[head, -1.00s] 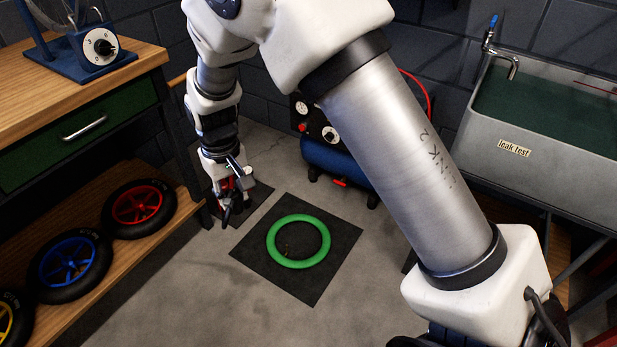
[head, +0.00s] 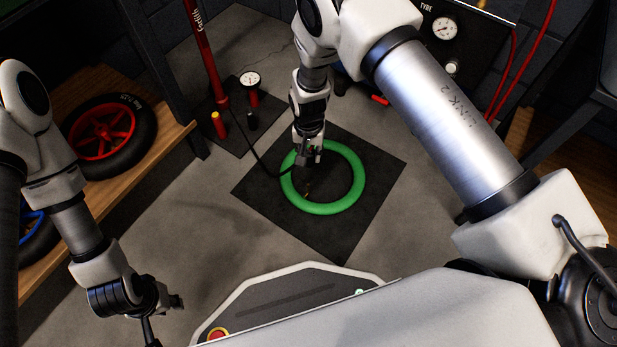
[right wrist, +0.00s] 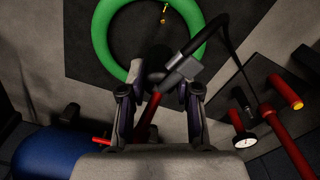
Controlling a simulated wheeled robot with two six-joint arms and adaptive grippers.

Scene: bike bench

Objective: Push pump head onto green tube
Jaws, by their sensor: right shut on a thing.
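The green tube (head: 350,192) is a ring lying flat on a dark square mat. A small brass-coloured valve shows inside the ring in the right wrist view (right wrist: 164,14). My right gripper (head: 308,158) is over the far left part of the ring, with its fingers pointing down. It is shut on the pump head (right wrist: 184,66), a dark and silver piece with a black hose (right wrist: 222,40). The pump head is apart from the valve. My left gripper (head: 168,304) is at the lower left, away from the tube; its finger opening is unclear.
The red floor pump (head: 203,50) with its gauge (head: 249,79) stands on a mat to the left of the tube. A shelf with wheels (head: 110,135) is at the left. A blue compressor (right wrist: 45,152) stands behind. Bare floor surrounds the mat.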

